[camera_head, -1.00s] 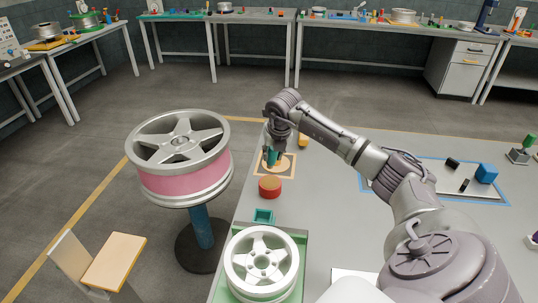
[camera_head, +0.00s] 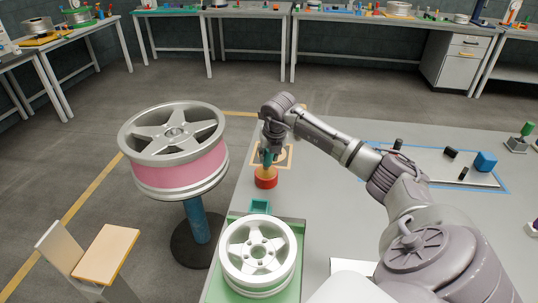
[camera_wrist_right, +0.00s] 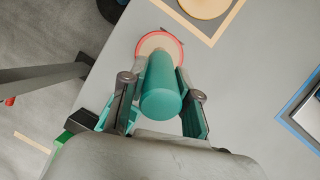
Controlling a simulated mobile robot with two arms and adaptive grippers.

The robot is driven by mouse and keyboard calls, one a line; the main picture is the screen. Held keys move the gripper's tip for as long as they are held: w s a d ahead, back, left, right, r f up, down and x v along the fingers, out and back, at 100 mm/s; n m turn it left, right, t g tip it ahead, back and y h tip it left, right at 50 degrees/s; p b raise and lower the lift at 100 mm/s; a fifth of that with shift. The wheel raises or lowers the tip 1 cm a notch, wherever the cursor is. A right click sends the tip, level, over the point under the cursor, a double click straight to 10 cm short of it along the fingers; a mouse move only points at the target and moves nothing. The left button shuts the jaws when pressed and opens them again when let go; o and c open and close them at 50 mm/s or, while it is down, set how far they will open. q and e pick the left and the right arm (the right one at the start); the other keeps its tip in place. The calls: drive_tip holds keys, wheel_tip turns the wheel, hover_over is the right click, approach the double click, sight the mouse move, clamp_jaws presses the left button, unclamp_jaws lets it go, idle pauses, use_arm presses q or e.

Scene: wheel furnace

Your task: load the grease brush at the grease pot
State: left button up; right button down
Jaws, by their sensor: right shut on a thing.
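The grease brush is a teal cylinder (camera_wrist_right: 160,92), seen end-on in the right wrist view. My right gripper (camera_head: 268,154) is shut on it, with a finger on each side in the right wrist view. The grease pot (camera_head: 266,182) is a low red round pot with a tan top, near the left edge of the grey table. It also shows in the right wrist view (camera_wrist_right: 179,48), beyond the brush. The brush is over the pot; its lower end is at the pot's top, but I cannot tell how deep. My left gripper is not in view.
A silver wheel with a pink band (camera_head: 180,165) stands on a post left of the table. Another wheel (camera_head: 258,255) lies on a green tray, near a small teal box (camera_head: 260,206). A blue-outlined mat (camera_head: 425,158) holds small parts at right. The table's middle is clear.

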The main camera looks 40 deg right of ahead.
drive_tip(key=shift+f+b, duration=0.5)
drive_tip(key=shift+f, duration=0.2)
idle(1.6)
drive_tip(key=shift+r, duration=0.15)
drive_tip(key=shift+r+p, duration=2.4)
drive_tip(key=shift+r, duration=1.05)
drive_tip(key=shift+f, duration=0.1)
